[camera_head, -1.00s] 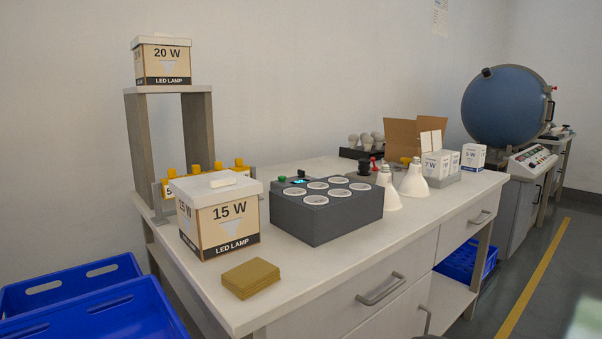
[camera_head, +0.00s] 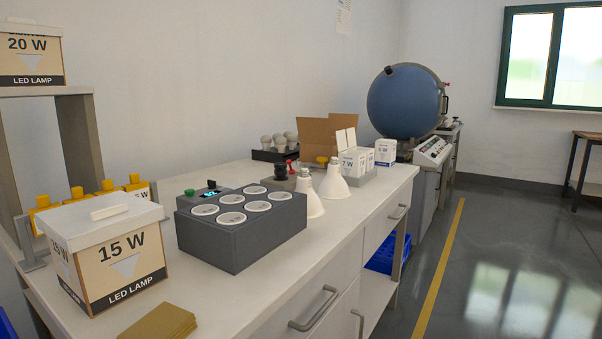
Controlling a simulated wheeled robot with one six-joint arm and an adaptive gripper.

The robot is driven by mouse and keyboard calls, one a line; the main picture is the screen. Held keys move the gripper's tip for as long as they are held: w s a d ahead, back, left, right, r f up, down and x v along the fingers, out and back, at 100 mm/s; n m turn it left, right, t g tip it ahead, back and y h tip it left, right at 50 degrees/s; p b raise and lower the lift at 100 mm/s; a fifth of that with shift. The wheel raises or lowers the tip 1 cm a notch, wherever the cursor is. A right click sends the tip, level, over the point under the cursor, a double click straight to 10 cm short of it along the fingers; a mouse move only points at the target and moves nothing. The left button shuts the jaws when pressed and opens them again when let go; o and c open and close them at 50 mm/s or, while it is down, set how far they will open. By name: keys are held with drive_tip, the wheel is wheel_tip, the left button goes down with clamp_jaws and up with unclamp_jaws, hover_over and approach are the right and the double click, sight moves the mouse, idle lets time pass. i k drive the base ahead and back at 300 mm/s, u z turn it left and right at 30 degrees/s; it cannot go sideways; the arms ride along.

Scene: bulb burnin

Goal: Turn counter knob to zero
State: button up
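No part is clearly marked as the counter knob. A dark grey block with several round white-rimmed sockets (camera_head: 241,240) stands on the bench. At its back left are a green button (camera_head: 190,192), a small lit display (camera_head: 211,191) and a small dark knob-like part (camera_head: 212,183). A stand with several yellow knob-like caps (camera_head: 108,185) is at the left, partly hidden by the 15 W box. A dark rounded part (camera_head: 281,171) and a red-topped part (camera_head: 292,166) stand behind the block. My gripper is not in view.
The 15 W box (camera_head: 122,255) and brown cards (camera_head: 160,322) are at the front left. Two white lamps (camera_head: 334,182) stand right of the block, near small white boxes (camera_head: 385,152). A blue sphere (camera_head: 405,102) is beyond. The floor (camera_head: 500,270) at right is open.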

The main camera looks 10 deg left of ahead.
sight(212, 183)
drive_tip(key=z, duration=0.95)
drive_tip(key=i, duration=1.8)
drive_tip(key=u, duration=3.05)
